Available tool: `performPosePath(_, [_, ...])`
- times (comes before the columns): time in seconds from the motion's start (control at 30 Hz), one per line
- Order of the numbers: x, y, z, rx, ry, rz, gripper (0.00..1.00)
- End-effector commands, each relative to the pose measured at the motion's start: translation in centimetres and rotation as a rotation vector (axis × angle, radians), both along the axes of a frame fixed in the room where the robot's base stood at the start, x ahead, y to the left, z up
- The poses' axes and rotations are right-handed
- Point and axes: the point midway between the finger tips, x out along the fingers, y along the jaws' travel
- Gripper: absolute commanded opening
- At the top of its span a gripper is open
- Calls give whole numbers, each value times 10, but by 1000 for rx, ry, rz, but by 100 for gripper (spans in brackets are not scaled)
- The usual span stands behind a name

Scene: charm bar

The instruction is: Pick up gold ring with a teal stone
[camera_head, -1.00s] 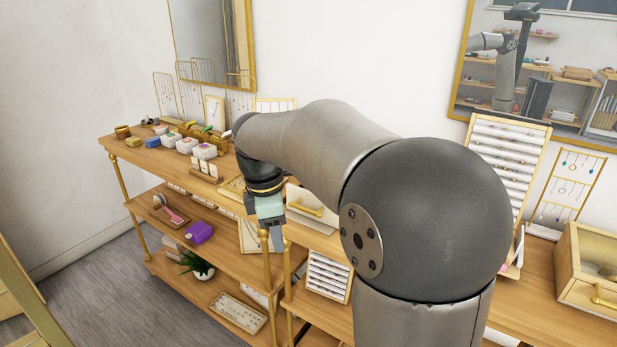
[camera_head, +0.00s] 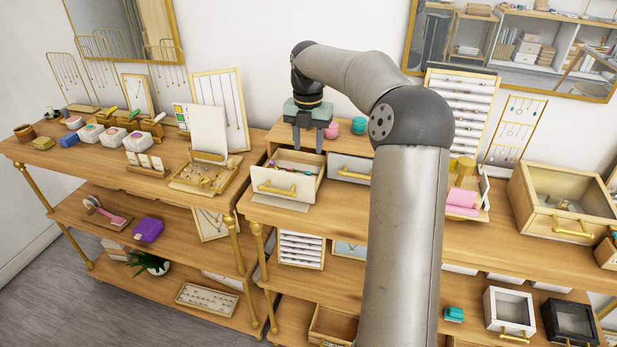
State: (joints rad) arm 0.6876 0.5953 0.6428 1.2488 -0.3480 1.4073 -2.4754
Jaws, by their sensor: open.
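My gripper (camera_head: 308,139) points down with its two fingers apart and nothing visible between them. It is over the back of an open white drawer (camera_head: 283,184) with a gold handle. The drawer holds small coloured items, too small to tell apart. I cannot make out a gold ring with a teal stone for certain. Several small white boxes (camera_head: 112,139) with coloured tops, teal and purple among them, stand on the left table. They are well to the left of my gripper.
A pink container (camera_head: 332,131) and a teal container (camera_head: 358,126) stand just right of my gripper. A white card stand (camera_head: 209,130) is to its left. A grey drawer front (camera_head: 350,168) is beside the open drawer. A pink item (camera_head: 461,202) and a glass-topped case (camera_head: 566,190) are farther right.

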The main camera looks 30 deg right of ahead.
Motion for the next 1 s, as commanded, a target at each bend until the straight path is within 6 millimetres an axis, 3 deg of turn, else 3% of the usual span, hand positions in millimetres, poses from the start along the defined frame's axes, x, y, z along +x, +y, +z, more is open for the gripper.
performPosePath(0.1, [-1,0,-21,2,2,0,42])
performPosePath(0.37, [0,1,-41,1,1,0,42])
performPosePath(0.7, [0,2,-85,1,1,0,42])
performPosePath(0.97, [0,2,-90,0,-1,-1,42])
performPosePath(1.0, [0,2,-89,0,-1,-1,36])
